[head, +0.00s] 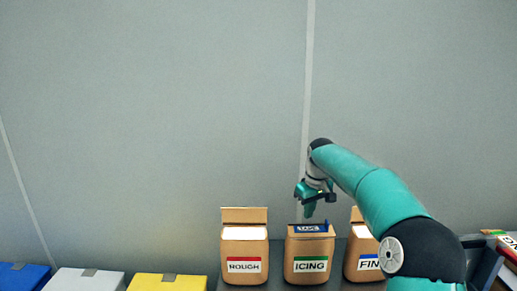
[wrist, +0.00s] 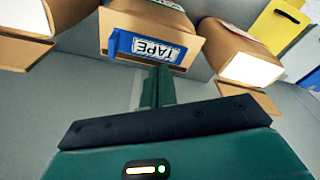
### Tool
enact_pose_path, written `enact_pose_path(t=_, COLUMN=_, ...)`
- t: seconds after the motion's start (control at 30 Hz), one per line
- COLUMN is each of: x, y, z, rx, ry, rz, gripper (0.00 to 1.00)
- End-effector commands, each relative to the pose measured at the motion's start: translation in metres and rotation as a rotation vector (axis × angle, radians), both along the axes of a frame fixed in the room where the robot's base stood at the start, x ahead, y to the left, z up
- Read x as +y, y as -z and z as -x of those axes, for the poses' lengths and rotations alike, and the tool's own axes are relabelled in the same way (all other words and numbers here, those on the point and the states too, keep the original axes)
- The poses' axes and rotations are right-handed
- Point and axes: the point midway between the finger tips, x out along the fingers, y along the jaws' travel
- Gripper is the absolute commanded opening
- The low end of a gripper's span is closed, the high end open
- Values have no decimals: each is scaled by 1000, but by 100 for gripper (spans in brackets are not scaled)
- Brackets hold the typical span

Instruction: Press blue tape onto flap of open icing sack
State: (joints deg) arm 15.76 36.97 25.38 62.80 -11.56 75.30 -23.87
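The icing sack (head: 306,267) is a brown paper sack with a green-banded ICING label, standing in the middle of the row. The blue tape (head: 309,228), with a white TAPE label, lies against its top flap. In the wrist view the tape (wrist: 155,47) shows upside down across the brown flap (wrist: 190,35), with a solid blue end at left. My gripper (head: 309,211) points down just above the tape. In the wrist view its narrow green fingers (wrist: 158,86) are close together and end near the tape's edge. I cannot tell whether they touch it. Nothing shows between them.
The fine sack (head: 360,250) stands right, partly behind my arm. Blue (head: 22,278), white (head: 85,280) and yellow (head: 166,283) boxes are at left. Another sack (head: 508,248) lies at far right.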

Motion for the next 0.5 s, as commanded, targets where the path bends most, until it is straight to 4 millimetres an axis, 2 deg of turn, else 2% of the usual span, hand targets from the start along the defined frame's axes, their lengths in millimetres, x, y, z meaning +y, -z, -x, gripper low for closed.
enact_pose_path(t=0.5, x=0, y=-35, z=0, rx=0, ry=1, rz=1, gripper=0)
